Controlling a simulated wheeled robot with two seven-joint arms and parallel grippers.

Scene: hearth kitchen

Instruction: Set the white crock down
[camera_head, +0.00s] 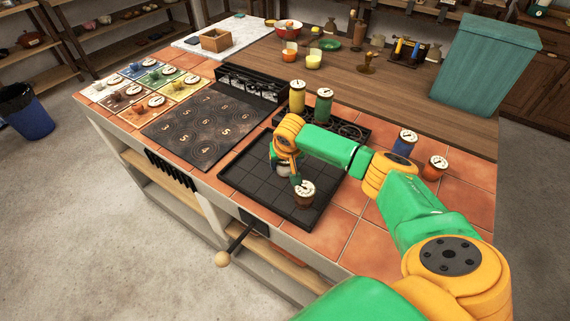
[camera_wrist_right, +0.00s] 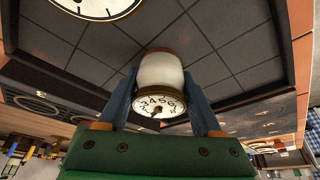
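The white crock (camera_wrist_right: 160,75) with a numbered dial is between the two blue fingers of my right gripper (camera_wrist_right: 163,100) in the right wrist view. The fingers appear to press on its sides. In the head view the white crock (camera_head: 284,170) is mostly hidden under my right gripper (camera_head: 287,160), low over the black gridded tray (camera_head: 246,178). I cannot tell whether its base touches the tray. A brown crock (camera_head: 305,196) with a dial lid stands on the tray just in front and to the right. My left gripper is not in view.
Yellow (camera_head: 297,98) and green crocks (camera_head: 323,108) stand behind the tray; blue (camera_head: 404,144) and orange crocks (camera_head: 434,170) stand right, beyond my arm. A numbered black plate (camera_head: 203,128) lies left. A knobbed lever (camera_head: 223,259) sticks out in front. The tray's left part is clear.

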